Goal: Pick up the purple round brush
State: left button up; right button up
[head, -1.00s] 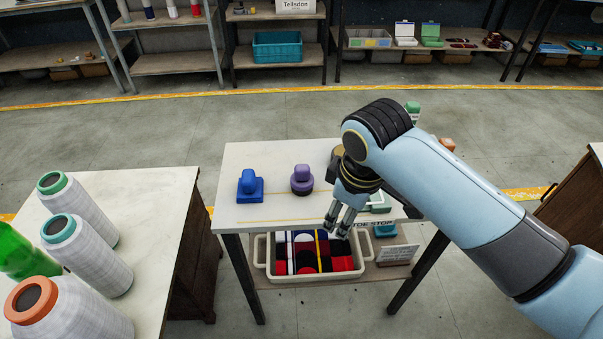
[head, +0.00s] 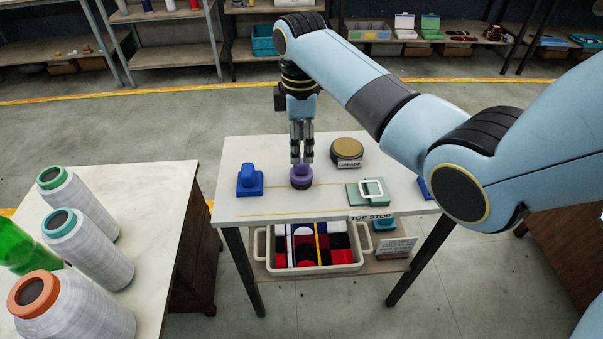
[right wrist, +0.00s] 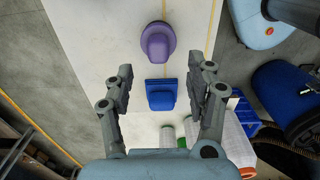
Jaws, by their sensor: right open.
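The purple round brush (head: 301,178) stands on the white table top, with a round base and a raised handle. In the right wrist view the purple round brush (right wrist: 157,42) shows just beyond the fingertips, toward the picture's top. My right gripper (head: 302,158) points down at the brush in the head view, its fingertips close above or beside the handle; contact cannot be told. The right wrist view shows its two fingers (right wrist: 160,70) spread apart with nothing held. My left gripper is not in view.
A blue square brush (head: 250,182) stands left of the purple one. A round gold-topped item (head: 347,149) and a green block with a white handle (head: 366,192) are to the right. A bin (head: 313,268) sits on the lower shelf. Thread cones (head: 85,249) stand on the left table.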

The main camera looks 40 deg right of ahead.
aim_at(301, 160)
notch_tip(301, 160, down, 7)
jog(key=shift+d+r+b, duration=0.1)
jog(key=shift+r+b, duration=0.05)
jog(key=shift+b, duration=0.2)
grip_shut()
jog(key=shift+r, duration=0.1)
dwell(0.3)
jog(key=shift+w+r, duration=0.1)
jog(key=shift+r, duration=0.5)
notch_tip(301, 160, up, 3)
jog(key=shift+r+p, duration=0.1)
jog(key=shift+p, duration=0.3)
jog(key=s+d+r+p, duration=0.1)
jog(key=s+d+r, duration=0.1)
jog(key=s+r, duration=0.4)
jog(key=s, duration=0.5)
jog(key=shift+s+d+r+p, duration=0.2)
jog(key=shift+s+r+p, duration=0.05)
jog(key=shift+p, duration=0.1)
